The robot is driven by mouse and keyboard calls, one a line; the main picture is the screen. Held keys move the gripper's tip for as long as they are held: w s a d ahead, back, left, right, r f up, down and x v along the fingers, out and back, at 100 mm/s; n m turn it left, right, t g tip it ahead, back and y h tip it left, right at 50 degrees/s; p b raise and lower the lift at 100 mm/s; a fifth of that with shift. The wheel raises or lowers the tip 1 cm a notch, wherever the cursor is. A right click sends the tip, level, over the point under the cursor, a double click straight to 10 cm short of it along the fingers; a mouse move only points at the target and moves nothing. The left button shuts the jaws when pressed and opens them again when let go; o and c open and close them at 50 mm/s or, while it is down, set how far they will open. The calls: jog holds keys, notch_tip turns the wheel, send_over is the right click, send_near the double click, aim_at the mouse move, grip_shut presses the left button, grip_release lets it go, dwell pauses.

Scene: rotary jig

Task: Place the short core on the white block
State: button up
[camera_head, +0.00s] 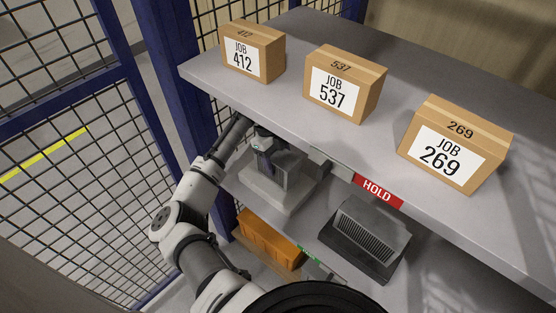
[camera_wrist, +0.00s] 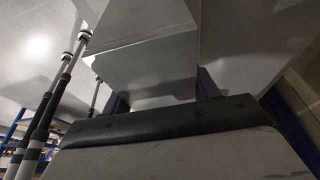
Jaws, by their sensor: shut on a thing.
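My gripper (camera_head: 264,160) reaches in under the upper shelf, above a lower shelf. In the wrist view its dark fingers (camera_wrist: 163,95) are shut on a plain grey, flat-faced piece (camera_wrist: 150,68). I cannot tell for sure that this piece is the short core. In the head view a grey upright piece (camera_head: 291,178) shows beside the gripper, over a pale, wide block-like base (camera_head: 268,196). The base may be the white block. My gripper and the shelf edge hide part of both, and I cannot tell whether they touch.
The upper shelf (camera_head: 300,115) carries cartons marked 412 (camera_head: 252,52), 537 (camera_head: 344,85) and 269 (camera_head: 455,145). A red HOLD label (camera_head: 377,190) is on its front edge. A dark ribbed unit (camera_head: 366,238) stands to the right below. An orange bin (camera_head: 270,240) sits lower.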

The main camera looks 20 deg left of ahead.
jog(key=shift+f, duration=0.7)
jog(key=shift+f, duration=0.1)
jog(key=o, duration=1.6)
jog(key=shift+c, duration=0.2)
jog(key=shift+w+a+r+b, duration=0.15)
jog(key=shift+a+r+b, duration=0.1)
jog(key=shift+r+b, duration=0.25)
jog(key=w+a+b, duration=0.3)
jog(key=w+a, duration=0.1)
jog(key=a, duration=0.7)
jog(key=shift+r+b, duration=0.15)
jog(key=shift+b, duration=0.15)
jog(key=shift+s, duration=0.1)
